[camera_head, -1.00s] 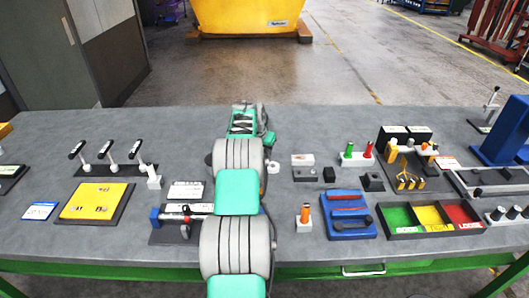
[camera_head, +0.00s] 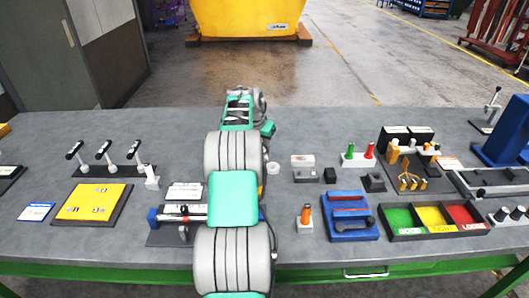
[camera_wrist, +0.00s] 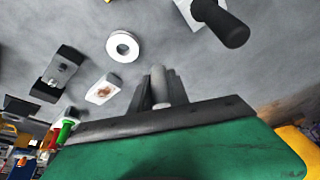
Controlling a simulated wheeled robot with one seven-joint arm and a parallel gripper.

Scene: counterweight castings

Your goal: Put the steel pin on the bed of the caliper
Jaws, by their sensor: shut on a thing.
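In the wrist view my gripper (camera_wrist: 158,76) is shut on a grey, rounded steel pin (camera_wrist: 157,88), which points away from the palm between the dark fingers. The fingers hide part of the pin. In the head view my arm hides the fingers and the pin. A long instrument with a blue end and a silver bar, which looks like the caliper (camera_head: 168,214), lies on a dark base on the bench, left of my arm. My arm covers its right part. I cannot make out the caliper in the wrist view.
A white ring-shaped cup (camera_wrist: 122,46) and a pale block (camera_wrist: 103,89) show in the wrist view. In the head view, a lever rack (camera_head: 108,171) and yellow plate (camera_head: 92,203) stand left; a blue holder (camera_head: 350,228) and tricolour tray (camera_head: 432,232) stand right. The back-left bench is bare.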

